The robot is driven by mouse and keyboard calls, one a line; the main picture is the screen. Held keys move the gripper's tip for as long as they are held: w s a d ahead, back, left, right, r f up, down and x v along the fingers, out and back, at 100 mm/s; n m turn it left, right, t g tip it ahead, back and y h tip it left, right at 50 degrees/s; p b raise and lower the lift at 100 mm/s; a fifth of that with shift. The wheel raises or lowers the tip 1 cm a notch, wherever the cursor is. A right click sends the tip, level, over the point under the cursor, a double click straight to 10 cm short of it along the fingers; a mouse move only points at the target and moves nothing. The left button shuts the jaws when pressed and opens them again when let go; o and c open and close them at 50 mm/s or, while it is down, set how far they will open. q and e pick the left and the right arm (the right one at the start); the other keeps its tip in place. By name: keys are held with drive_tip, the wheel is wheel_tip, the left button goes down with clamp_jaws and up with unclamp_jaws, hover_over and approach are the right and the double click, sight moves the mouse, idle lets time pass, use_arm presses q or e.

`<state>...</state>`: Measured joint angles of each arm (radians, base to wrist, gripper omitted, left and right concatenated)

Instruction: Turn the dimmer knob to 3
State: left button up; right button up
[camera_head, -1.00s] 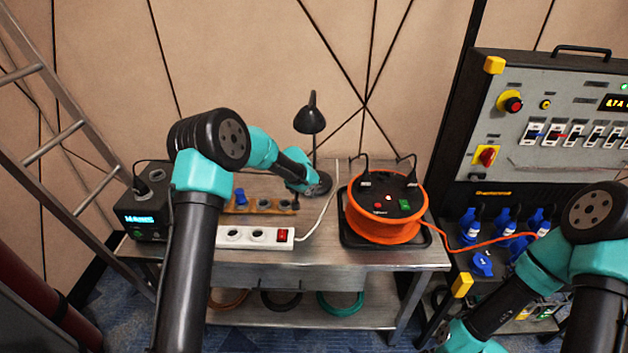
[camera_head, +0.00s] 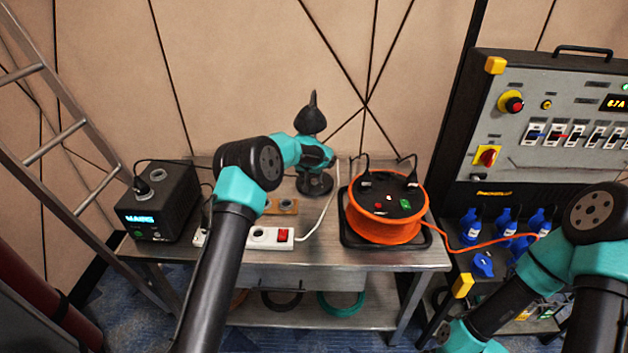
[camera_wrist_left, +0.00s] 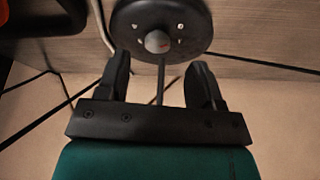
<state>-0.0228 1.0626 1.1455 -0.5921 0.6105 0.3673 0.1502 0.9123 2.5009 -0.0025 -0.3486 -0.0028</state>
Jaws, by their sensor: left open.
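The dimmer knob (camera_wrist_left: 157,42) is a small grey knob with a red mark, on the round black base (camera_wrist_left: 190,15) of a desk lamp. Small light marks surround it. The base also stands on the bench in the head view (camera_head: 315,185), where I cannot make out the knob. My left gripper (camera_wrist_left: 160,68) is open and empty, its two fingers pointing toward the base, with the knob ahead of the gap, apart from both fingers. In the head view the left gripper (camera_head: 320,157) is in front of the lamp stem, below the black shade (camera_head: 309,122).
A white power strip (camera_head: 262,245) and a wooden block (camera_head: 286,207) lie in front. An orange cable reel (camera_head: 385,232) stands right of the lamp. A black power unit (camera_head: 165,205) is at left. A switch panel (camera_head: 560,110) stands at right. A white cord passes near the lamp base.

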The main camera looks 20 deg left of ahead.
sight(314, 181)
use_arm(q)
drive_tip(key=shift+w, duration=0.7)
drive_tip(key=shift+x, duration=2.55)
drive_tip(key=shift+w, duration=0.1)
drive_tip(key=c, duration=0.9)
